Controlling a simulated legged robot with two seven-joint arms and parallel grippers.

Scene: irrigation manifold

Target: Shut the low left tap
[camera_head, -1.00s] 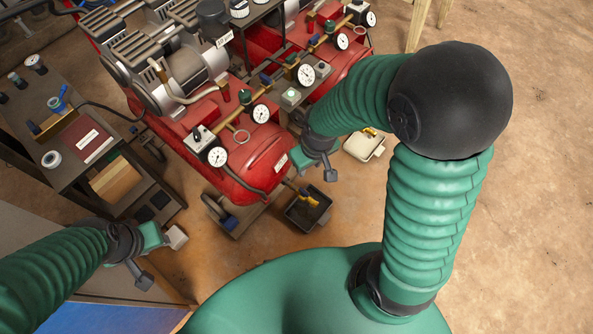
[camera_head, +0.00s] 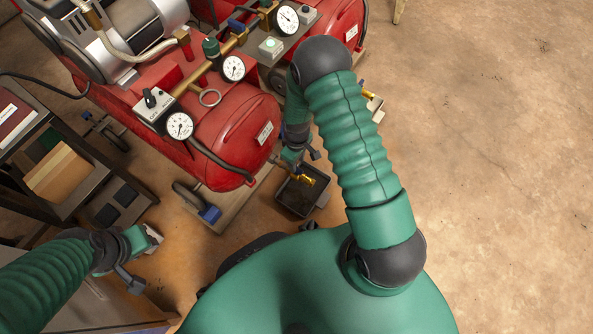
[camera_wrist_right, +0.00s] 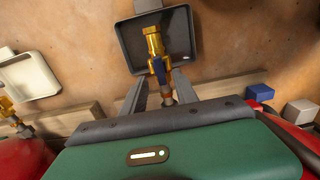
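A low brass tap (camera_head: 307,181) juts out over a black tray (camera_head: 289,200) in front of the left red tank (camera_head: 235,140). In the right wrist view the brass tap (camera_wrist_right: 154,42) has a blue lever (camera_wrist_right: 159,70) that lies roughly along its body. My right gripper (camera_wrist_right: 158,86) is open, with one dark finger on each side of the tap's lower part; contact is not clear. In the head view the right gripper (camera_head: 296,160) is partly hidden by its own arm. My left gripper (camera_head: 150,238) is at the lower left, away from the tap; its finger gap is unclear.
A second brass tap (camera_head: 367,95) is by a pale tray (camera_head: 376,112) at the right tank. Gauges (camera_head: 180,126) and a control box (camera_head: 153,104) sit above the left tank. A dark shelf (camera_head: 75,205) stands left. The floor at right is clear.

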